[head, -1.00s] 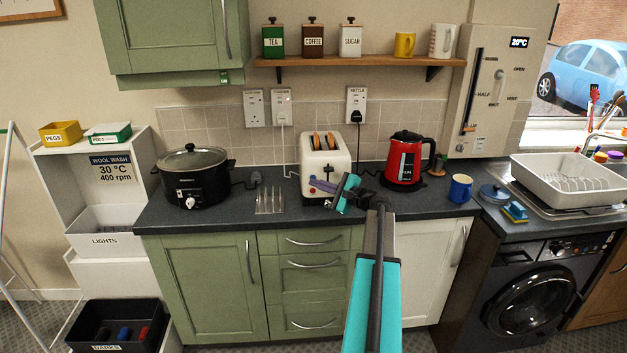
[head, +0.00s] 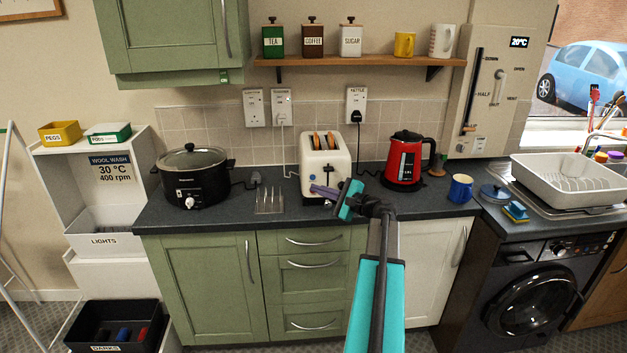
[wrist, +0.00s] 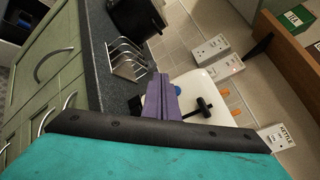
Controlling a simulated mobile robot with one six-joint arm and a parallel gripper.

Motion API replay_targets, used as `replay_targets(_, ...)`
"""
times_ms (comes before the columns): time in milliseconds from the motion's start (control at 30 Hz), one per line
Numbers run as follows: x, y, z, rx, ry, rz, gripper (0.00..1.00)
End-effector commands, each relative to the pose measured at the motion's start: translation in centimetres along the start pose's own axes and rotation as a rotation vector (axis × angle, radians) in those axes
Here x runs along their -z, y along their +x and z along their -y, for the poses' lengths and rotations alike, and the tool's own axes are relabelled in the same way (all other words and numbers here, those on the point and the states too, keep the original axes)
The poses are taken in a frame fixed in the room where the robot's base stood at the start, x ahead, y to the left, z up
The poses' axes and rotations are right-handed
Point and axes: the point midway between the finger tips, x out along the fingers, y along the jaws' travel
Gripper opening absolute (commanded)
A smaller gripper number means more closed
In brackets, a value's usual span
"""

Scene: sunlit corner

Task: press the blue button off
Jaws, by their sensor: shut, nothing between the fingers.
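The white toaster (head: 336,163) stands on the dark worktop, with toast in its slots. A small blue button (head: 312,177) is on its front face, to the left. In the wrist view the blue button (wrist: 177,89) shows just right of my purple fingers. My gripper (head: 314,188) is shut and empty, its fingertips in front of the toaster just below the blue button. In the wrist view my gripper (wrist: 161,78) points at the toaster's front (wrist: 216,82). I cannot tell whether the tips touch the toaster, or whether the button is pushed in.
A toast rack (head: 269,202) and a black slow cooker (head: 193,177) stand left of the toaster. A red kettle (head: 405,160) and a blue mug (head: 460,188) stand to the right. Sockets (head: 268,107) with cables are on the wall behind. A shelf (head: 360,61) hangs above.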

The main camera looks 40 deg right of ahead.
Motion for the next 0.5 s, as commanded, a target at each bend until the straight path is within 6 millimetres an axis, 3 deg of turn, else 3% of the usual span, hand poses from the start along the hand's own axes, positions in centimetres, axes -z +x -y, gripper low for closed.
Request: replay_targets(500, -0.93, -1.28, -0.93, 0.000, 0.000, 0.000, 0.00)
